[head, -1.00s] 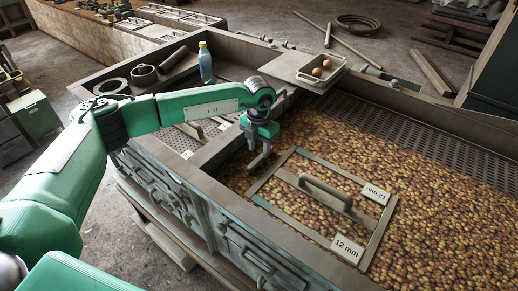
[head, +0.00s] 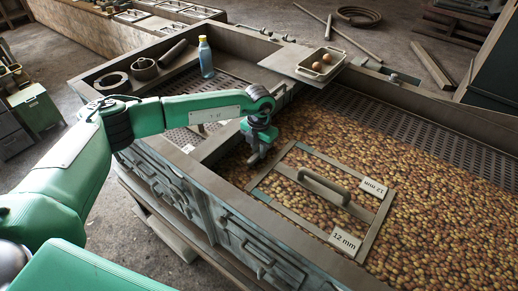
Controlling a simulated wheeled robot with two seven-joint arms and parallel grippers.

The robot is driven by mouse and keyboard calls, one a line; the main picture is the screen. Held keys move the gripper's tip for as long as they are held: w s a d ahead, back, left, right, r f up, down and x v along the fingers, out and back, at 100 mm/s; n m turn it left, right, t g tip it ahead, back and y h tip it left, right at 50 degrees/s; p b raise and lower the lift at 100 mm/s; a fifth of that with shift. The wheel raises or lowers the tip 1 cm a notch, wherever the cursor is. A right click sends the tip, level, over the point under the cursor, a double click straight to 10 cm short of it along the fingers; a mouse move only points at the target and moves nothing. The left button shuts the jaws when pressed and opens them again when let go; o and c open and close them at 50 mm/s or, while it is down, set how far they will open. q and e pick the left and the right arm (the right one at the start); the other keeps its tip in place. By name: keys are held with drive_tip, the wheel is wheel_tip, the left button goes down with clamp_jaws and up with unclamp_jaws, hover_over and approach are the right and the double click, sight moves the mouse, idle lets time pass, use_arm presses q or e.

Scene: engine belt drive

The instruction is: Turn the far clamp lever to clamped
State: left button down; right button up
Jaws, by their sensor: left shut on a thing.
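My left gripper (head: 256,157) points down at the far left corner of the screen frame, low over the brown granular bed. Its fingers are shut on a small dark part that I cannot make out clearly. The screen frame (head: 376,222) lies on the bed, with a raised handle (head: 325,186) and two "12 mm" labels. I cannot pick out the far clamp lever for certain; the fingers cover the spot at the frame's corner. My right gripper is not in view.
A blue bottle (head: 206,59) and metal rings stand in the back left compartment. A tray (head: 319,68) with round brown items sits on the far rim. The divider wall (head: 215,150) runs close to the left of my gripper. The bed to the right is open.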

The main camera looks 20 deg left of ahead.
use_arm(q)
drive_tip(key=shift+f+b, duration=0.15)
drive_tip(key=shift+b, duration=0.25)
drive_tip(key=m+b, duration=0.4)
drive_tip(key=b, duration=0.1)
drive_tip(key=m+b, duration=0.4)
drive_tip(key=b, duration=0.2)
drive_tip(key=m+b, duration=0.3)
drive_tip(key=b, duration=0.2)
drive_tip(key=shift+w+a+f+m, duration=0.1)
drive_tip(key=shift+w+a+m, duration=0.15)
drive_tip(key=shift+m, duration=0.15)
drive_tip(key=m+b, duration=0.2)
drive_tip(key=shift+w+m+b, duration=0.1)
drive_tip(key=shift+m+b, duration=0.7)
drive_tip(key=shift+m, duration=0.2)
drive_tip(key=shift+r+m+b, duration=0.3)
drive_tip(key=shift+m+b, duration=0.25)
drive_tip(key=shift+m, duration=0.45)
drive_tip(key=c, duration=1.3)
unclamp_jaws()
